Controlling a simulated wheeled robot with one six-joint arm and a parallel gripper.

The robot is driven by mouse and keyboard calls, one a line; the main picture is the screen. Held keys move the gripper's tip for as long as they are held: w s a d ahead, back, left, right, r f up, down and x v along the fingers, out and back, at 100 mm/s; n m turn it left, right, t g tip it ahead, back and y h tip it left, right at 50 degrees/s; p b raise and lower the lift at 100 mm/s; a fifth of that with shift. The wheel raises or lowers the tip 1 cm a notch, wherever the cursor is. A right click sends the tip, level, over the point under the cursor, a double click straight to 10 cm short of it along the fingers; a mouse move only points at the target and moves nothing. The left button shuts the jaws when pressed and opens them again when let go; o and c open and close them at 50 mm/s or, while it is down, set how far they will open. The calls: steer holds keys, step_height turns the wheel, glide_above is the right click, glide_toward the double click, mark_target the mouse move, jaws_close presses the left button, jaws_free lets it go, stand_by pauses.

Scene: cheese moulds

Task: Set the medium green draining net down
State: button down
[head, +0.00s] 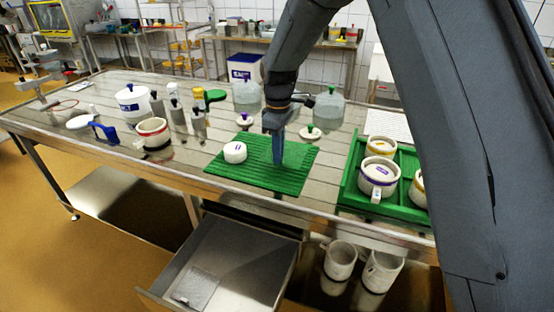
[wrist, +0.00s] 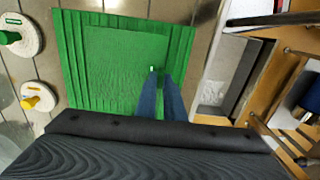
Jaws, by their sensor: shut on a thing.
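My gripper (wrist: 161,72) points down and is shut on the medium green draining net (wrist: 120,62). In the wrist view the net is a plain green, finely textured rectangle, with a small pale mark by my fingertips. It covers the middle of the ribbed green mat (wrist: 67,60). In the head view my gripper (head: 278,163) is over the mat (head: 255,183), right of a white round block (head: 235,152). There I cannot tell the net's green from the mat's, nor whether the net touches the mat. The white block does not show in the wrist view.
A green tray (head: 347,187) with several white moulds stands to the right. Bottles and pots crowd the left side. An open steel drawer (head: 235,255) juts out below the front edge.

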steer(key=shift+f+p, duration=0.65)
steer(key=shift+f, duration=1.5)
steer(key=shift+f, duration=0.15)
steer(key=c, duration=1.9)
jaws_free()
steer(key=shift+o, duration=0.2)
step_height(320, 180, up, 12)
steer(key=b, duration=0.4)
steer(key=s+d+f+m, duration=0.3)
steer(key=s+d+m, duration=0.4)
steer(key=s+d, duration=0.3)
steer(key=s+d+f+m+t, duration=0.1)
steer(key=s+d+f+m, duration=0.2)
steer(key=s+d+m, duration=0.4)
steer(key=s+d, duration=0.3)
steer(key=s, duration=0.6)
steer(key=shift+d+f, duration=0.2)
steer(key=shift+f, duration=0.1)
